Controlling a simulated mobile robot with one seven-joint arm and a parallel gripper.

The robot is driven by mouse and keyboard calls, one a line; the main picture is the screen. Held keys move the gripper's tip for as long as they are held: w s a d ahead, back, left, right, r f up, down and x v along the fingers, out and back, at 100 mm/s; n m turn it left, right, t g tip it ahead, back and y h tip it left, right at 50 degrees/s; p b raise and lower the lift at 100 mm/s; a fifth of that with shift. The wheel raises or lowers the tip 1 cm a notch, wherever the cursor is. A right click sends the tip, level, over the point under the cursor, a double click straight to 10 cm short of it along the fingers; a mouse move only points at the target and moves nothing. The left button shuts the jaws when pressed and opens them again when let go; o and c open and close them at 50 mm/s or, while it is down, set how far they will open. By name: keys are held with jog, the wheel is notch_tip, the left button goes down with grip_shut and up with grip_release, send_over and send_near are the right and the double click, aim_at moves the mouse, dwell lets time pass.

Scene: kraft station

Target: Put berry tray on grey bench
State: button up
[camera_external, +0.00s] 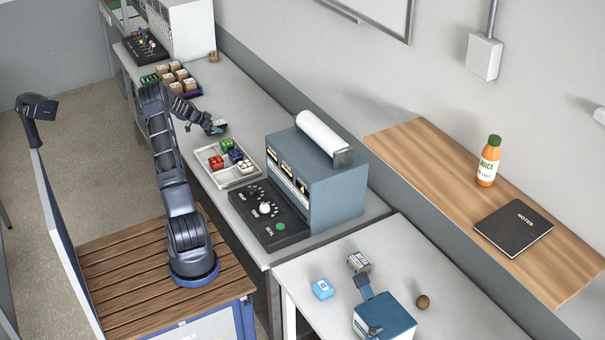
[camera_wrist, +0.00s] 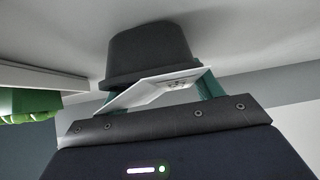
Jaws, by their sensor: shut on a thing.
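My gripper (camera_external: 207,127) is at the end of my arm, low over the long grey bench (camera_external: 243,96), just behind the white tray of blocks. It is shut on a small dark tub, taken to be the berry tray (camera_external: 219,127). In the wrist view the berry tray (camera_wrist: 153,50) is a dark tapered container beyond the teal fingers (camera_wrist: 158,88), with a slanted white piece between them. Its contents are hidden. I cannot tell whether its base touches the bench.
A white tray (camera_external: 240,183) with coloured blocks lies close in front of the gripper. A blue-grey machine (camera_external: 340,200) with a dark panel stands nearer. A crate of small boxes (camera_external: 176,82) stands farther back. Bench surface right of the gripper is clear.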

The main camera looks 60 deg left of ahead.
jog(key=shift+f, duration=0.15)
jog(key=o, duration=1.1)
jog(key=shift+c, duration=0.2)
jog(key=shift+r, duration=0.2)
jog(key=v, duration=1.2)
